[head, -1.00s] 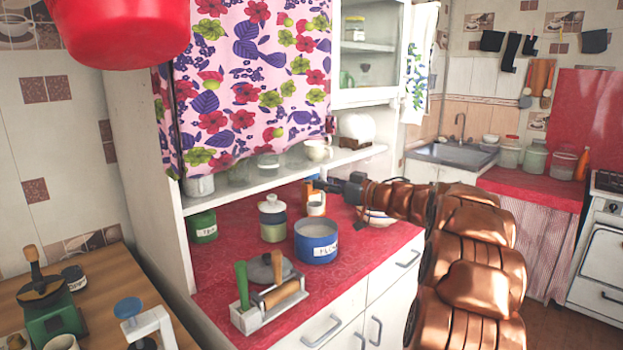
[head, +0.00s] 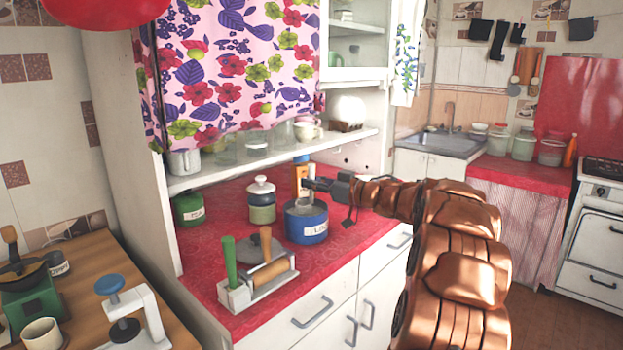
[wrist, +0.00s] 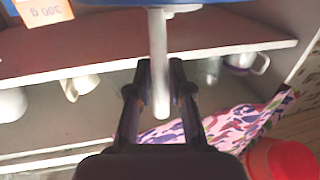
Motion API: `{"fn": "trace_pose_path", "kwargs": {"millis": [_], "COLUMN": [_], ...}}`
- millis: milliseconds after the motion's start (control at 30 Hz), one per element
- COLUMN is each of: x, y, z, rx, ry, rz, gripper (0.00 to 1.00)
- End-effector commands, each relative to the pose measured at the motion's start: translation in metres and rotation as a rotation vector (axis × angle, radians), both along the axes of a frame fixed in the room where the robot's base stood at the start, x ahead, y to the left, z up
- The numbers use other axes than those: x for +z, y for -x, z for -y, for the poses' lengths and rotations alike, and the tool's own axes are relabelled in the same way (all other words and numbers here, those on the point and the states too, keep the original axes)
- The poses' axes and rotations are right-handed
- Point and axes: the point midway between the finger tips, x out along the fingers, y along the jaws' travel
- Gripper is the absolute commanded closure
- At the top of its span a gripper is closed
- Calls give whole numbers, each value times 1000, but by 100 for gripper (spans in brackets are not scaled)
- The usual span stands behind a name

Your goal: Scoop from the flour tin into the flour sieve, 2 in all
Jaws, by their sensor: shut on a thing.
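The blue flour tin (head: 306,228) with a white label stands on the red counter in the head view. My gripper (head: 312,184) is above its rim, at the back right. In the wrist view my gripper (wrist: 160,90) is shut on a pale grey handle (wrist: 159,60), which I take for the scoop's. The handle runs up to a blue edge (wrist: 100,12) at the top of the picture, probably the tin. The scoop's bowl and any flour in it are hidden.
A lidded canister (head: 262,203) and an orange-and-white packet (head: 299,180) stand close behind the tin. A white rack (head: 255,285) with green and wooden handles is in front. A green tin (head: 189,208) stands left. The shelf (head: 270,160) with cups overhangs the back.

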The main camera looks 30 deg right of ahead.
Motion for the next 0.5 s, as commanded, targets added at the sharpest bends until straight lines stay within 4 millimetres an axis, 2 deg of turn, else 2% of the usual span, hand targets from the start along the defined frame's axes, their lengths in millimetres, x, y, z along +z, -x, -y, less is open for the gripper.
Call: {"fn": "trace_pose_path", "kwargs": {"millis": [200, 500], "x": [-19, -37], "y": [0, 0], "z": [0, 0], "rx": [0, 0], "ry": [-2, 0], "rz": [-1, 0], "gripper": [100, 100]}}
